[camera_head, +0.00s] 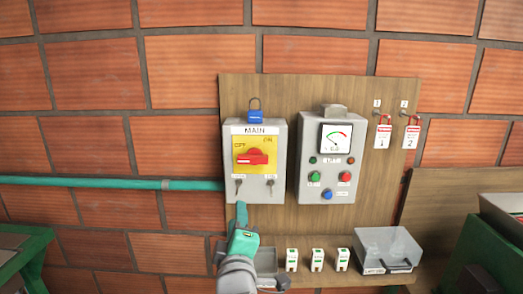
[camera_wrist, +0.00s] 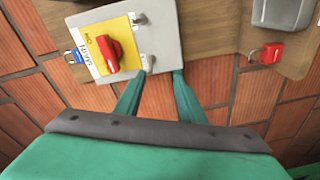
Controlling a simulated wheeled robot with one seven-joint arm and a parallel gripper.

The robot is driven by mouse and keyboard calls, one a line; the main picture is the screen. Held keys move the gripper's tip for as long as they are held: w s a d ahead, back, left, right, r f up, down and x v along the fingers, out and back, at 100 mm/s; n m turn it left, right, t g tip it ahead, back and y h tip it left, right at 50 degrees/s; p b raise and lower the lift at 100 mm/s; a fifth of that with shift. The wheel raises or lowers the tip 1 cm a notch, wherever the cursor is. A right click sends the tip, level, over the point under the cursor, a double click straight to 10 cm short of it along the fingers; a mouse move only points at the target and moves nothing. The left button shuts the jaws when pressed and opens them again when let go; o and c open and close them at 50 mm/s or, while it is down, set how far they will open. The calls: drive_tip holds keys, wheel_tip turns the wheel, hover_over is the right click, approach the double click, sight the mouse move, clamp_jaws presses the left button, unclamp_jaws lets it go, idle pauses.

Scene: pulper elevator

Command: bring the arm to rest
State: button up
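My gripper (camera_head: 240,218) is in front of the wall board, just below the lower left corner of the grey MAIN switch box (camera_head: 255,196). In the wrist view its two green fingers (camera_wrist: 161,74) stand apart with nothing between them, so it is open and empty. One fingertip overlaps the lower edge of the box, near a key (camera_wrist: 150,62); I cannot tell whether they touch. The box carries a red rotary switch (camera_head: 252,157) on a yellow plate, and a blue padlock (camera_head: 255,117) at its top.
A grey control box (camera_head: 312,190) with a gauge is to the right. Red tags (camera_head: 382,133) hang beyond it. Below are a grey tray (camera_head: 266,257), small white-green blocks (camera_head: 317,260) and a clear box (camera_head: 388,247). A red padlock (camera_wrist: 268,52) shows in the wrist view. A green pipe (camera_head: 110,183) runs left.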

drive_tip(key=s+d+f+m+g, duration=0.1)
drive_tip(key=s+f+m, duration=0.5)
drive_tip(key=f, duration=0.9)
drive_tip(key=s+f+m, duration=0.4)
drive_tip(key=s+f, duration=0.5)
drive_tip(key=f, duration=0.5)
drive_tip(key=s+d+f+m, duration=0.1)
drive_tip(key=s+d+f, duration=0.1)
drive_tip(key=s, duration=0.7)
drive_tip(key=s+d+f+m+g+h, duration=0.1)
drive_tip(key=s+d+f+m, duration=0.1)
drive_tip(key=s, duration=0.7)
drive_tip(key=s+d+f+m, duration=0.2)
drive_tip(key=s+f, duration=0.2)
drive_tip(key=s, duration=0.6)
drive_tip(key=shift+h, duration=0.3)
drive_tip(key=shift+s+a, duration=0.25)
